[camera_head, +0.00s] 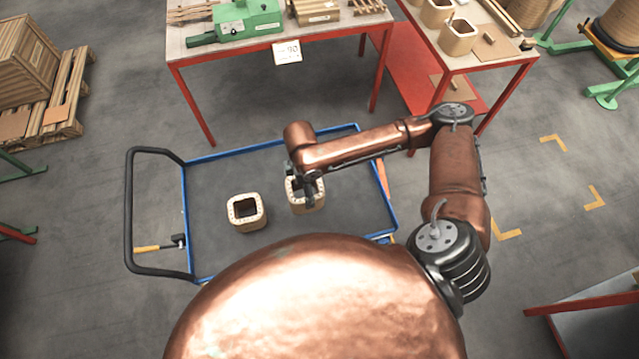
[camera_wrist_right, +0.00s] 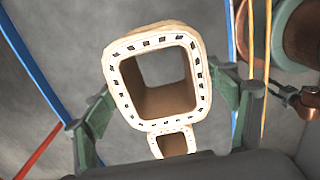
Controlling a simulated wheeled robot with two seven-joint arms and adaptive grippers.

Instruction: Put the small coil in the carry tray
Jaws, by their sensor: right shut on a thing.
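My right gripper (camera_head: 308,190) reaches over the deck of the blue-framed cart and is shut on a pale square-shaped coil (camera_head: 301,206), which it partly hides. In the right wrist view the gripper (camera_wrist_right: 165,108) has a finger on each side of this coil (camera_wrist_right: 166,100), whose open middle faces the camera. I cannot tell whether the coil touches the deck. A second, similar coil (camera_head: 247,222) stands upright on the deck to its left. A smaller-looking coil (camera_wrist_right: 174,144) shows low in the wrist view, partly hidden by the gripper. I cannot clearly identify a carry tray. My left gripper is out of view.
The cart has a blue rim (camera_head: 186,215) and a black handle (camera_head: 129,210) on its left. A yellow-handled hammer (camera_head: 155,247) lies near the handle. Red-legged tables (camera_head: 335,40) with more coils (camera_head: 458,38) stand behind. A crate and pallet (camera_head: 60,105) are far left.

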